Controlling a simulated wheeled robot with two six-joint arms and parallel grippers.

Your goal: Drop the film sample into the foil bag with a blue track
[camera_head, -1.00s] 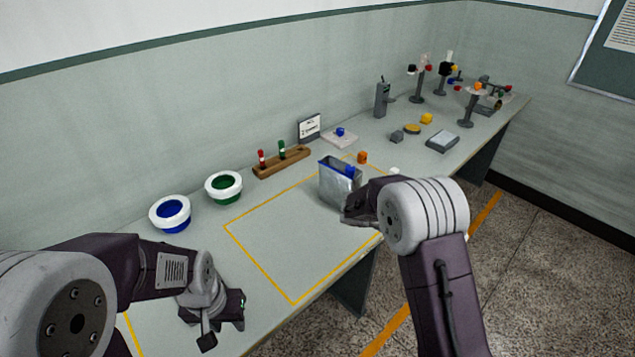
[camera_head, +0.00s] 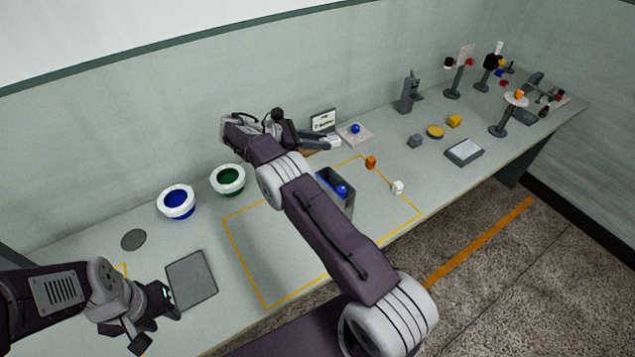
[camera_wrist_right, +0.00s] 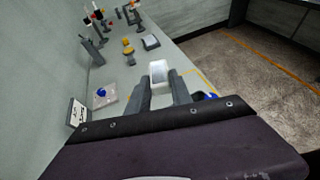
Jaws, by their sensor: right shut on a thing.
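The foil bag (camera_head: 347,203) stands open and upright on the table, partly hidden by my right arm. A blue ball-like piece (camera_head: 342,190) shows at its mouth, and blue also shows in the right wrist view (camera_wrist_right: 210,96). My right gripper (camera_head: 318,142) is behind the bag, near the back of the table. It is shut on a small white piece (camera_wrist_right: 158,72), seemingly the film sample, which also shows at the fingertips in the head view (camera_head: 334,140). My left gripper (camera_head: 158,318) is open and empty at the front left, beside a grey plate.
Blue-lined (camera_head: 177,202) and green-lined (camera_head: 228,180) white bowls stand at the back left. A grey plate (camera_head: 191,279) lies front left. An orange cube (camera_head: 371,162) and white cube (camera_head: 398,187) lie right of the bag. A small sign (camera_head: 323,121) stands behind my right gripper.

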